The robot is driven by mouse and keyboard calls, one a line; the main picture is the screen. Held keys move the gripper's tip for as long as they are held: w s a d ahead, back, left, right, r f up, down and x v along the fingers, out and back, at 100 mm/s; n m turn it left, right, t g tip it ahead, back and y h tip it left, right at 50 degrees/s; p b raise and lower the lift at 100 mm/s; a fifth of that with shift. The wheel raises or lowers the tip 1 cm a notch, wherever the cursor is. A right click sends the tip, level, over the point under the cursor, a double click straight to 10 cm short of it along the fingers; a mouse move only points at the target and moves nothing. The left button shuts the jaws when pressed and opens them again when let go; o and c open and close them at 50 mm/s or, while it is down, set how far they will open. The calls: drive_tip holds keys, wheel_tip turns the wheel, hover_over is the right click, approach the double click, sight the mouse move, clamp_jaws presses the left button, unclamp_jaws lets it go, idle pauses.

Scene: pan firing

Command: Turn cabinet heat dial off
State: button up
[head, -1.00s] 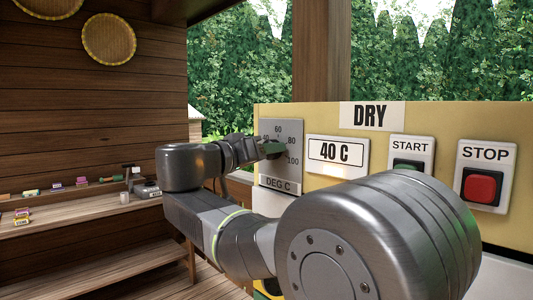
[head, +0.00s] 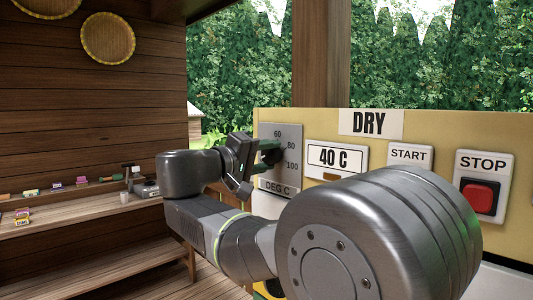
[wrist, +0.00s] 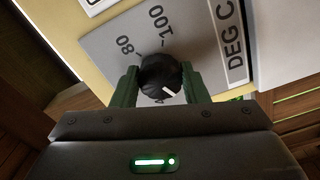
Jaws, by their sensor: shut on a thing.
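The heat dial is a round black knob (wrist: 161,76) with a white pointer line, on a grey plate (head: 287,135) marked 60, 80, 100 and DEG C in the head view. In the wrist view, the green fingers of my gripper (wrist: 159,70) stand one on each side of the knob, shut on it. The pointer line aims down and right in the wrist view, near a partly hidden figure beginning with 4. In the head view my gripper (head: 268,152) reaches the plate from the left and hides much of the knob.
The yellow cabinet front carries a 40 C display (head: 336,158), a START switch (head: 410,155) partly behind my arm, and a red STOP button (head: 481,196). A wooden shelf (head: 90,215) with small items is at the left.

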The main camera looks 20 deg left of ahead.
drive_tip(key=shift+n, duration=0.7)
drive_tip(key=o, duration=1)
drive_tip(key=shift+c, duration=0.2)
drive_tip(key=b+v, duration=0.1)
drive_tip(key=v, duration=1.3)
drive_tip(key=shift+w, duration=0.1)
drive_tip(key=p+x, duration=0.1)
drive_tip(key=x, duration=1.3)
drive_tip(key=shift+s+a, duration=0.1)
drive_tip(key=shift+s, duration=0.1)
